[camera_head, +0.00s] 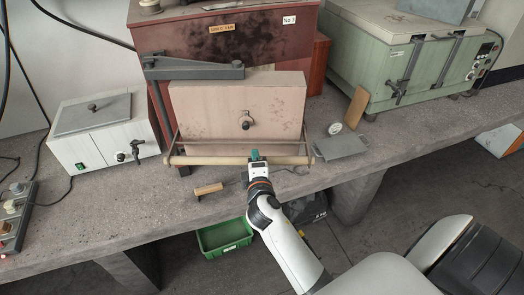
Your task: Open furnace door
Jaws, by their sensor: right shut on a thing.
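The furnace (170,38) is a dark red, stained box at the back middle of the bench. Its door (205,112) is a thick, pale pink upright slab standing in front of the body, with a dark round fitting at its middle. A dark grey bracket (195,70) runs across the door's top left. A wooden bar handle (210,160) on metal rods crosses below the door front. My right gripper (257,158) comes up from below and is shut on the bar near its middle. How far the door stands from the furnace mouth is hard to tell. My left gripper is out of view.
A small white oven (95,130) stands left and a green furnace (400,60) right. A wood-handled tool (208,190) lies at the bench's front edge. A grey plate (342,147) and a round gauge (335,128) sit right of the door. A green bin (225,238) is below.

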